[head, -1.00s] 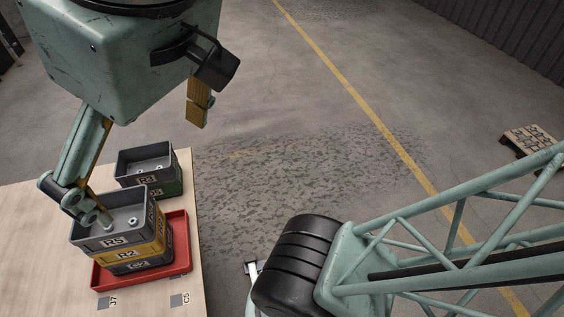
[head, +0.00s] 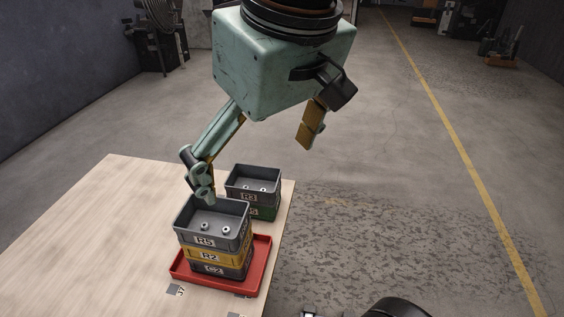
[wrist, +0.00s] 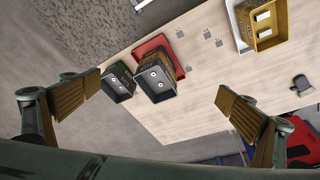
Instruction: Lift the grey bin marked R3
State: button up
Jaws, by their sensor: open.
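The grey bin marked R3 (head: 253,196) sits on top of a green bin (head: 264,212) behind the front stack in the head view. In the wrist view the R3 bin (wrist: 121,92) is the left one of two open grey bins. It holds a few small metal parts. My gripper (head: 256,168) is open and empty, its fingers wide apart. One finger hangs at the back rim of the front R5 bin (head: 204,240), and I cannot tell if it touches; the other is up to the right. In the wrist view the fingers (wrist: 164,102) lie either side of both stacks.
The R5 bin stands on a yellow R2 bin (head: 208,256) and a dark bin (head: 210,269), in a red tray (head: 255,276). The wooden table (head: 105,235) is clear at left. A yellow bin (wrist: 250,44) with white items stands across the table in the wrist view.

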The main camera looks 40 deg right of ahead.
jog(key=w+d+f+n+g+p, duration=0.1)
jog(key=w+d+f, duration=0.25)
jog(key=w, duration=0.65)
jog(key=w+d+f+n, duration=0.2)
jog(key=w+d+f, duration=0.15)
jog(key=w, duration=0.75)
jog(key=w+d+f+n+g+p, duration=0.1)
jog(key=w+d+f, duration=0.25)
jog(key=w, duration=0.65)
jog(key=w+d+f+n, duration=0.1)
jog(key=w+d+f, duration=0.3)
jog(key=f, duration=0.5)
jog(key=w+d+f+n+g, duration=0.1)
jog(key=w+d+f, duration=0.4)
jog(key=f, duration=0.3)
jog(key=w+d+f+n+p, duration=0.1)
jog(key=w+d+f, duration=0.4)
jog(key=w+f, duration=0.2)
notch_tip(320, 180, down, 3)
jog(key=shift+r+n+g, duration=0.15)
jog(key=shift+n+g, duration=0.15)
jog(key=shift+d, duration=0.1)
notch_tip(320, 180, down, 9)
jog(key=shift+r+p, duration=0.2)
jog(key=shift+p, duration=0.15)
jog(key=shift+f, duration=0.1)
jog(key=shift+w+f+p, duration=0.15)
jog(key=shift+f+p, duration=0.2)
jog(key=shift+f, duration=2.15)
